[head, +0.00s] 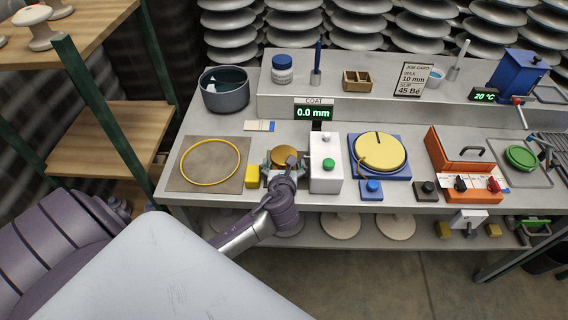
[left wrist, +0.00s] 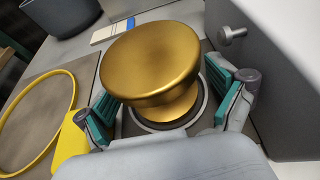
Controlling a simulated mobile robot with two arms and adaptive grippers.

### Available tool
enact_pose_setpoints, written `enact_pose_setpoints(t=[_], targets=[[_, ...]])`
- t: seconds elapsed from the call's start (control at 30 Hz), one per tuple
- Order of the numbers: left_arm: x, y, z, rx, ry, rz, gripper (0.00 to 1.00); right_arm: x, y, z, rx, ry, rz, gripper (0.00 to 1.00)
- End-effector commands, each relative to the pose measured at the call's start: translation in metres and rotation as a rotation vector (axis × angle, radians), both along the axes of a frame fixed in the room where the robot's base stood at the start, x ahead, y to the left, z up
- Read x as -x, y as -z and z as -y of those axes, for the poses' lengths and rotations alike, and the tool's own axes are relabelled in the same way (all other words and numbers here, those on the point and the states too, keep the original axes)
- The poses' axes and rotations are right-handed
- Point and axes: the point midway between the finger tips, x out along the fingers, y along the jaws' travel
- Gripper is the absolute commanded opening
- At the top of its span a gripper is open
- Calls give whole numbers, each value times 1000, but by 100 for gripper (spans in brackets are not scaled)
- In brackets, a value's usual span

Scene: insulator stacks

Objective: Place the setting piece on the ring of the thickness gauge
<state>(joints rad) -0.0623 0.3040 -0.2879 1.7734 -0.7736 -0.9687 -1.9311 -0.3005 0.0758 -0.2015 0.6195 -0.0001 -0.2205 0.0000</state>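The setting piece looks to be the brass, mushroom-shaped piece (head: 285,153), with a wide round top on a narrower stem. In the left wrist view the brass piece (left wrist: 152,58) stands over a pale ring with a dark inner band (left wrist: 162,126); its top hides much of that ring. The thickness gauge (head: 326,168) is a white box with a green button, right beside it; its display (head: 313,112) reads 0.0 mm. My left gripper (head: 283,165) is open, its teal pads either side of the stem with gaps showing. My right gripper is out of view.
A blue-based turntable (head: 380,155) is right of the gauge. A dark bowl (head: 225,89) and a strip (head: 259,126) are behind.

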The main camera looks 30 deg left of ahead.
Motion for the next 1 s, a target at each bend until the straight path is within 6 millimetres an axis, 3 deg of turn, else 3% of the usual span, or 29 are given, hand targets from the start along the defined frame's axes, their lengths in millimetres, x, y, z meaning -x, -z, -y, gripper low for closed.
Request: enact_pose_setpoints(t=[0.37,0.8,1.0], targets=[[4,-4,2,1,1,1,96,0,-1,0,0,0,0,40],[72,-37,44,3,2,-1,96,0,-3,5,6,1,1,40],[90,-46,56,1,1,1,96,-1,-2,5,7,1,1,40]])
